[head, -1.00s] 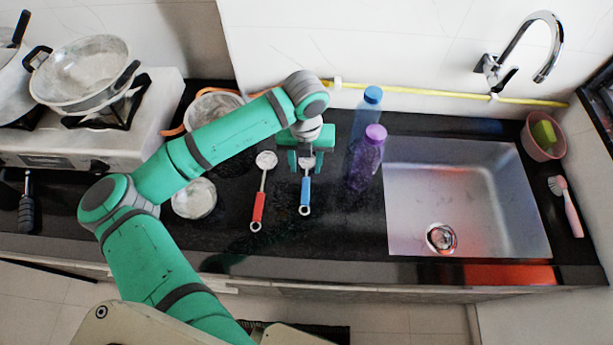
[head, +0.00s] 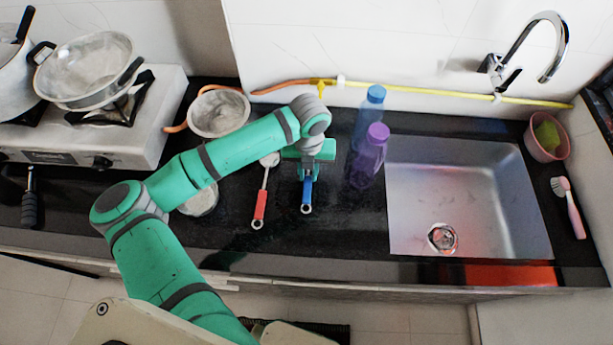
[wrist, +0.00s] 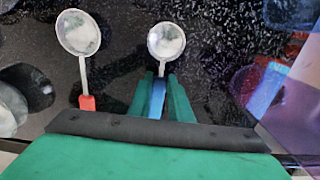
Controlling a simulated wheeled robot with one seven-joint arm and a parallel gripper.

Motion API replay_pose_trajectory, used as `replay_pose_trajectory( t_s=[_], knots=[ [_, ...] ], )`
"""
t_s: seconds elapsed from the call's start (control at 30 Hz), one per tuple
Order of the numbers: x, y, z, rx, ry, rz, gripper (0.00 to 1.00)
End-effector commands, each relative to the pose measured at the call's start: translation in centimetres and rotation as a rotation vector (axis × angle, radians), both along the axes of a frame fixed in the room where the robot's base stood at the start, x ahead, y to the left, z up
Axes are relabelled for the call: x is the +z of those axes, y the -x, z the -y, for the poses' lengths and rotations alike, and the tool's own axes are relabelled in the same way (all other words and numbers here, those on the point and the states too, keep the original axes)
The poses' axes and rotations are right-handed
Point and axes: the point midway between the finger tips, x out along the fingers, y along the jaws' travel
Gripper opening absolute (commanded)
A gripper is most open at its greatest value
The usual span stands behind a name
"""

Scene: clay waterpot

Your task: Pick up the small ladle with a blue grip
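The small ladle with a blue grip (head: 306,196) lies on the black counter, its grip toward the front edge. In the wrist view its round metal bowl (wrist: 166,40) points away from me. My gripper (head: 307,178) is above it. In the wrist view the green fingers (wrist: 160,95) sit close on both sides of the blue grip and look shut on it. My gripper hides the ladle's bowl in the head view. I cannot tell whether the ladle is off the counter.
A red-gripped ladle (head: 260,205) lies just left. A purple bottle (head: 370,155) and a blue bottle (head: 366,115) stand close on the right, before the sink (head: 460,190). A metal bowl (head: 219,112) is behind my arm. The front counter strip is clear.

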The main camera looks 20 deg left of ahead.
Motion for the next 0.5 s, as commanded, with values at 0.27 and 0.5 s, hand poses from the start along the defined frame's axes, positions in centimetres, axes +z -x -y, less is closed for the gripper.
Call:
replay_pose_trajectory(
  t_s=[0.27, 0.5],
  knots=[
    [0.00, 0.00, -0.03, 0.000, 0.000, 0.000, 0.00],
    [0.50, -0.02, -0.06, -0.001, 0.001, 0.000, 0.00]
  ],
)
